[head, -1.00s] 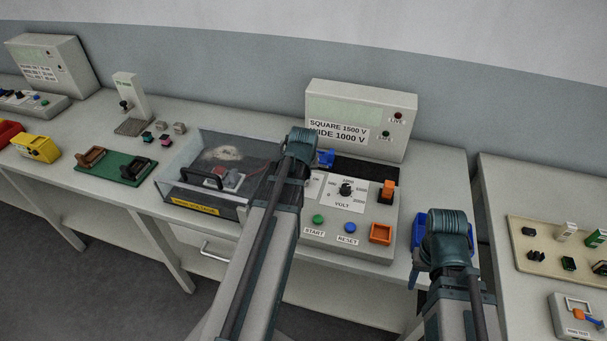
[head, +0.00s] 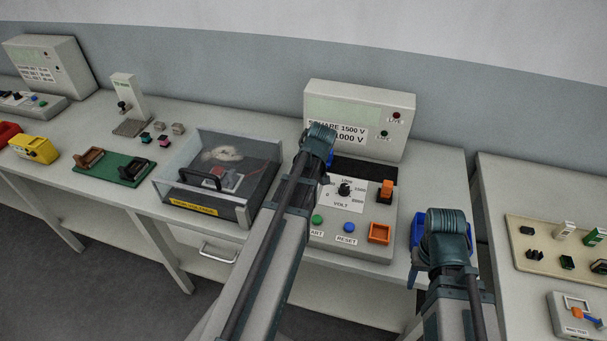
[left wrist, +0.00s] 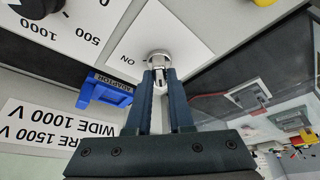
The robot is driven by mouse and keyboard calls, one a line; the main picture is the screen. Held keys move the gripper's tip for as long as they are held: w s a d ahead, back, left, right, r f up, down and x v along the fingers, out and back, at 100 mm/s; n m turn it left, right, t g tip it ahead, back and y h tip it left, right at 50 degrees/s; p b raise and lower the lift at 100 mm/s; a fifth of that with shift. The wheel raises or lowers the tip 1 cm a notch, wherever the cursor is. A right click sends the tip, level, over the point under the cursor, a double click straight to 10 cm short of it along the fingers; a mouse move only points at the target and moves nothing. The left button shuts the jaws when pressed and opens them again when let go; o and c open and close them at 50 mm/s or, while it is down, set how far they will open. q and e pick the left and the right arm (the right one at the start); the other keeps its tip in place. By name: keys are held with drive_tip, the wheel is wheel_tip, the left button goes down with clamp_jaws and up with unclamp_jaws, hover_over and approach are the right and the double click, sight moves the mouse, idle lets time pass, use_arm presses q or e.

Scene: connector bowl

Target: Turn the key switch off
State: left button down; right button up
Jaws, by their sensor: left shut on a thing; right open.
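The key switch (left wrist: 158,58) is a round metal lock on a white plate on the control panel, with "ON" printed beside it in the left wrist view. A small silver key (left wrist: 163,96) sits at the lock. My left gripper (left wrist: 160,82) is shut on the key, with a finger on either side. Which way the key points is hard to tell. In the head view my left arm's wrist hides the switch and the left fingertips. My right gripper (head: 414,277) is open beside the table's right edge, mostly hidden by its own wrist.
The panel (head: 356,252) carries a volt dial (head: 344,190), green and blue buttons and an orange switch (head: 386,190). A display box (head: 360,112) stands behind. A clear-lidded test box (head: 190,208) is left of the panel. A blue adaptor (left wrist: 108,92) is near my left fingers.

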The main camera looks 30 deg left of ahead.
idle(0.3)
use_arm(q)
drive_tip(key=c, duration=0.8)
unclamp_jaws()
drive_tip(key=p+v, duration=1.3)
drive_tip(key=v, duration=0.1)
drive_tip(key=shift+w+a+f, duration=0.1)
drive_tip(key=s+d+f+m+g+h+b, duration=0.1)
drive_tip(key=s+d+m, duration=0.3)
drive_tip(key=d, duration=0.4)
drive_tip(key=s+d+f+m+h+b, duration=0.1)
drive_tip(key=s+d+f+m+b, duration=0.1)
drive_tip(key=s+d+m, duration=0.3)
drive_tip(key=s+d+f+m+g+b, duration=0.1)
drive_tip(key=d+m, duration=0.5)
drive_tip(key=d, duration=0.6)
drive_tip(key=s+f+b, duration=0.1)
drive_tip(key=s+f, duration=0.1)
drive_tip(key=s, duration=0.1)
drive_tip(key=shift+s+d+f+m+g+h, duration=0.2)
drive_tip(key=shift+s+f+m+g+h, duration=0.1)
drive_tip(key=shift+h, duration=0.1)
